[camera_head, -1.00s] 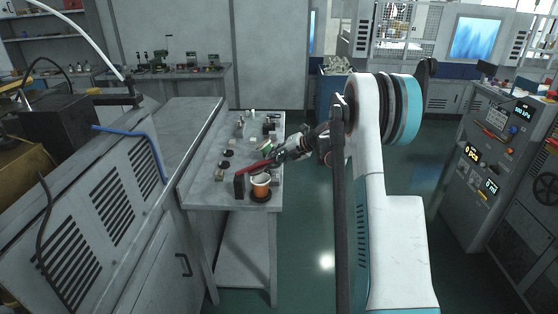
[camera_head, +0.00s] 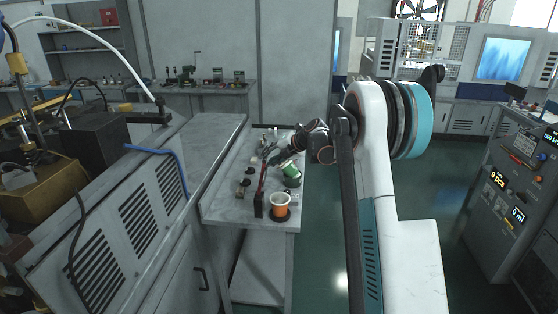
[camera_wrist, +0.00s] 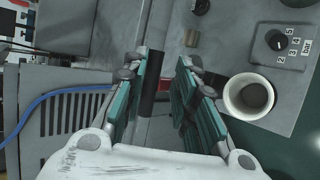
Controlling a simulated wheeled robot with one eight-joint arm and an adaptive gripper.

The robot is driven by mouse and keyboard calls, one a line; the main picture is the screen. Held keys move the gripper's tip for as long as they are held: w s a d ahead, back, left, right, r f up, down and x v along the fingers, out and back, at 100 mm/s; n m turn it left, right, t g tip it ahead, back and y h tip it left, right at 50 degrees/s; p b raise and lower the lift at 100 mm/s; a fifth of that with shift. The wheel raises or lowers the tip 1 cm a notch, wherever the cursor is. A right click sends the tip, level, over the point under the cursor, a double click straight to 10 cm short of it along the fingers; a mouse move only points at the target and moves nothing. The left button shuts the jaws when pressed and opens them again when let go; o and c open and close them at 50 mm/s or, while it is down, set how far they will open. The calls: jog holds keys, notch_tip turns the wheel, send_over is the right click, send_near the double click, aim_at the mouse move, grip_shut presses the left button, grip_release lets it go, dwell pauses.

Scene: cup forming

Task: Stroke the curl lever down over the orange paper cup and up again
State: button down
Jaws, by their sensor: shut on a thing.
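The orange paper cup (camera_head: 280,212), with a white rim, stands upright at the near end of the grey bench. In the wrist view, the cup (camera_wrist: 248,97) is seen from above, right of my fingers, with its white inside open. The red curl lever (camera_head: 262,181) rises steeply from a dark post (camera_head: 259,206) just left of the cup and is clear of the cup's rim. My gripper (camera_head: 271,158) is at the lever's upper end. In the wrist view, its teal fingers (camera_wrist: 158,92) are around the dark lever grip (camera_wrist: 150,82).
A green item (camera_head: 291,171) and small dark fixtures stand on the bench behind the cup. A numbered dial (camera_wrist: 277,40) is beside the cup. A grey cabinet (camera_head: 140,205) with a blue hose stands left. Open floor lies right of the bench.

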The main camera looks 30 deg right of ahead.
jog(key=shift+w+a+f, duration=0.1)
jog(key=shift+w+a, duration=0.1)
jog(key=shift+a, duration=0.3)
jog(key=shift+w+a, duration=0.15)
jog(key=shift+a, duration=0.35)
jog(key=c, duration=1.6)
grip_release()
jog(key=shift+f, duration=0.1)
jog(key=shift+w+f, duration=0.1)
jog(key=shift+w, duration=0.1)
jog(key=shift+a, duration=0.15)
jog(key=shift+r, duration=0.2)
jog(key=shift+s+d+r, duration=0.1)
jog(key=shift+d+r, duration=0.05)
jog(key=shift+d, duration=0.05)
jog(key=v, duration=1.1)
jog(key=shift+s+d, duration=0.2)
